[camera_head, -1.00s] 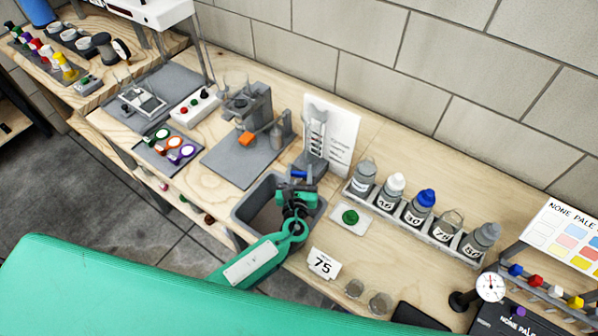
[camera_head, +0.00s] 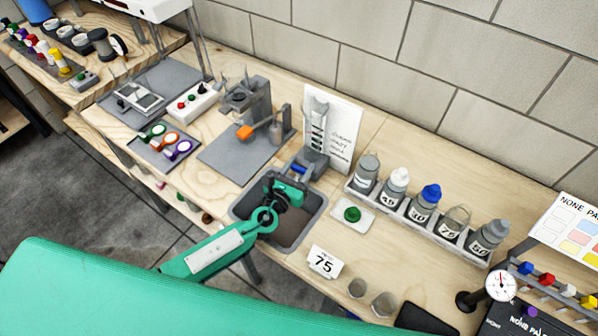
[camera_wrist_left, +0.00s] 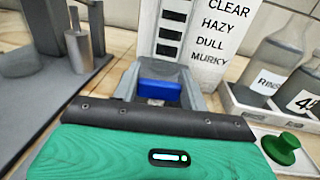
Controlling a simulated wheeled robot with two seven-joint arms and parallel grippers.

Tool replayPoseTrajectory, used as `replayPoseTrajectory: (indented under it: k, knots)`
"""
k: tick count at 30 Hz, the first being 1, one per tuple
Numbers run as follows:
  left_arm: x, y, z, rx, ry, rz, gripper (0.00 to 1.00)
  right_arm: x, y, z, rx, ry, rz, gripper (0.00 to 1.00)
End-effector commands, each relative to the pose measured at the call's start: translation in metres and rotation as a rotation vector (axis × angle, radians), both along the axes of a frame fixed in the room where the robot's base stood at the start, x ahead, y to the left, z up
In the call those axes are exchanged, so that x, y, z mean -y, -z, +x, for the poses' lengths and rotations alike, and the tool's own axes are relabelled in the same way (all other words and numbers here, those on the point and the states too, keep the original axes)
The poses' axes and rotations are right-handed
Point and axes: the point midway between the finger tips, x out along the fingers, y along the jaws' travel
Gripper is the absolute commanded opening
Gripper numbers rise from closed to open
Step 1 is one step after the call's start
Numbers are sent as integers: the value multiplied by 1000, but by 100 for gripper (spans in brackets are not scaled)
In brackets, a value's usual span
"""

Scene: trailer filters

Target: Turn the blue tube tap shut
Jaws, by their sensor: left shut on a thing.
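The blue tube tap (camera_head: 299,168) is at the foot of the grey tube stand (camera_head: 316,140), above the back of the grey sink (camera_head: 318,212). In the left wrist view the tap (camera_wrist_left: 160,93) is a blue block just past the dark front edge of my gripper. My left gripper (camera_head: 289,184) is over the sink, at the tap, and shut on it. Its fingertips are hidden in the wrist view, so the exact hold does not show. My right gripper is not in view.
A card reading CLEAR, HAZY, DULL, MURKY (camera_wrist_left: 215,45) stands behind the tube. To the right are a green knob on a pad (camera_head: 352,214), a rack of several bottles (camera_head: 415,225) and a 75 card (camera_head: 323,262). A grey stand with an orange part (camera_head: 245,132) is left.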

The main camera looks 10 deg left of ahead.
Motion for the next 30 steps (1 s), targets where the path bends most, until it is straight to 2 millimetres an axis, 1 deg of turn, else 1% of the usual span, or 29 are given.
replayPoseTrajectory:
  k: [1,7,23,24,26,27,30]
  knots:
    - [-1,4,0,2,26,3,21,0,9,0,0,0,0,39]
    - [0,3,0,1,99,3,21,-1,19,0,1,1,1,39]
    - [0,0,0,0,128,0,21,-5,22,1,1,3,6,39]
    - [0,0,0,0,128,0,50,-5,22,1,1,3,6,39]
    - [0,0,0,0,128,0,61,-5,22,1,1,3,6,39]
    - [0,0,0,0,128,0,65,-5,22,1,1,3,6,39]
    - [0,0,0,0,127,0,65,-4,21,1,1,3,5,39]
